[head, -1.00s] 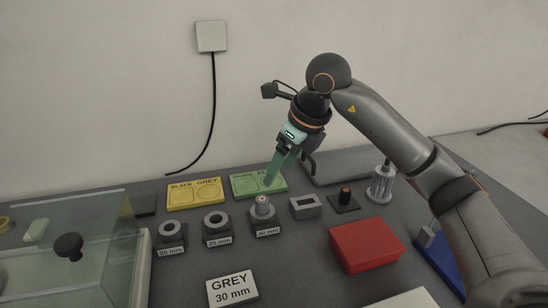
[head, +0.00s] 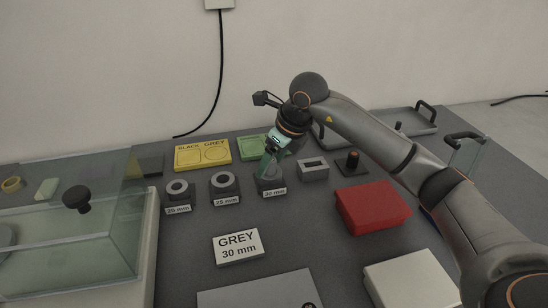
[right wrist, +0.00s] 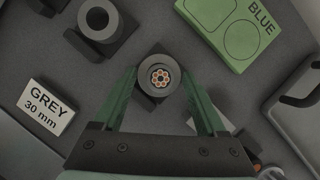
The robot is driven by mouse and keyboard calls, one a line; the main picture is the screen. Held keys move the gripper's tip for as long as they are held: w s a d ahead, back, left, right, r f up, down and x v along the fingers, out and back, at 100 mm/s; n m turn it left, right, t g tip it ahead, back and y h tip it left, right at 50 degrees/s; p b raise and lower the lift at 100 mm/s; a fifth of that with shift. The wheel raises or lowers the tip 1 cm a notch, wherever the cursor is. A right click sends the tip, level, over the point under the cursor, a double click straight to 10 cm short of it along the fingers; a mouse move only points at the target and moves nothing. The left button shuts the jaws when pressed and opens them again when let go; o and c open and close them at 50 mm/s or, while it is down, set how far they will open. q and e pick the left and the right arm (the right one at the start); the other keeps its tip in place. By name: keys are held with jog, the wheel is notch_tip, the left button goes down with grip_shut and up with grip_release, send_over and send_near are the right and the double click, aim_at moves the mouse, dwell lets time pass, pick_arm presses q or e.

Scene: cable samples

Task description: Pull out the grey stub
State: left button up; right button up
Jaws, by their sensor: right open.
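The cable stub (right wrist: 161,77) stands upright in the 30 mm holder (right wrist: 146,100); its end shows several copper cores in a pale ring. In the head view the 30 mm holder (head: 274,184) is right of the 25 mm one, and my gripper mostly hides the stub. My right gripper (right wrist: 160,74) is open, its green fingers on either side of the stub with a gap on each side. In the head view my right gripper (head: 268,172) is right over the holder. A card (head: 237,247) reads GREY 30 mm. My left gripper is not in view.
The 20 mm and 25 mm holders (head: 225,186) stand to the left. A yellow BLACK/GREY tray (head: 203,153) and a green tray (head: 252,147) lie behind. A slotted grey block (head: 313,169) and red box (head: 373,206) are to the right, a glass-covered case at left.

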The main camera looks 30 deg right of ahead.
jog(key=shift+c, duration=0.4)
grip_shut()
jog(key=c, duration=0.5)
grip_release()
grip_shut()
jog(key=shift+r+p, duration=0.6)
jog(key=shift+r, duration=0.15)
jog(key=shift+r+p, duration=1.45)
jog(key=shift+r, duration=0.35)
jog(key=shift+r+p, duration=0.8)
jog(key=shift+r, duration=0.3)
